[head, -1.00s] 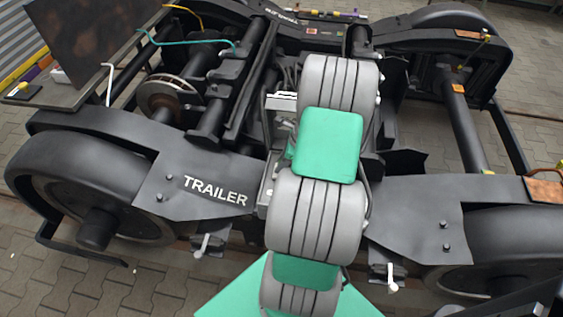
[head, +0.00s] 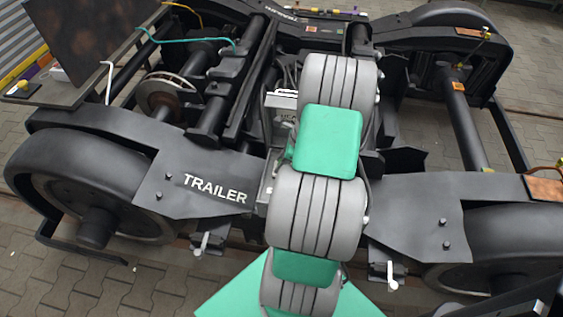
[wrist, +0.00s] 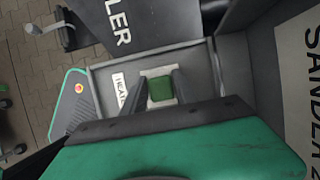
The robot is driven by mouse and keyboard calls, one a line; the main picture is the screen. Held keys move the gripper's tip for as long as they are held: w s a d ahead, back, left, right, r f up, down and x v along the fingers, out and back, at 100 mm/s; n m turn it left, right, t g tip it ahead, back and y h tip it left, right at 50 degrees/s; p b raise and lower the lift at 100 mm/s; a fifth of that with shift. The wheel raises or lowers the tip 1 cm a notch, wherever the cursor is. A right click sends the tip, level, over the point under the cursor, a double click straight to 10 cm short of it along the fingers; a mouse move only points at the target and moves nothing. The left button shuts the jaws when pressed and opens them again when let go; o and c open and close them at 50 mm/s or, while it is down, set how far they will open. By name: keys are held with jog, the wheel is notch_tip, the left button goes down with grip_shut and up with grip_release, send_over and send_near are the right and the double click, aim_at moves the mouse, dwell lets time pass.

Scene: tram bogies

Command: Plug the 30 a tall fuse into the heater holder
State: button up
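In the wrist view, a green block-shaped fuse (wrist: 160,89) sits between the two dark fingers of my gripper (wrist: 161,86), which look closed against its sides. A pale holder (wrist: 158,72) shows around and behind the fuse; I cannot tell how deep the fuse sits in it. A white label beginning "HEAT" (wrist: 119,90) is just left of the fingers, partly covered by one. The fuse's rating is not readable. In the head view my arm hides the gripper and the fuse; part of a grey box (head: 284,101) shows beside the arm.
The holder lies inside a grey box with raised walls (wrist: 200,48). The black TRAILER frame (head: 214,188), wheels and cables surround the box closely.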

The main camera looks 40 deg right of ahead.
jog(key=o, duration=0.4)
jog(key=shift+r, duration=0.1)
jog(key=v, duration=0.7)
jog(key=shift+s+r+p, duration=0.15)
jog(key=shift+r+p, duration=0.1)
jog(key=shift+p, duration=0.15)
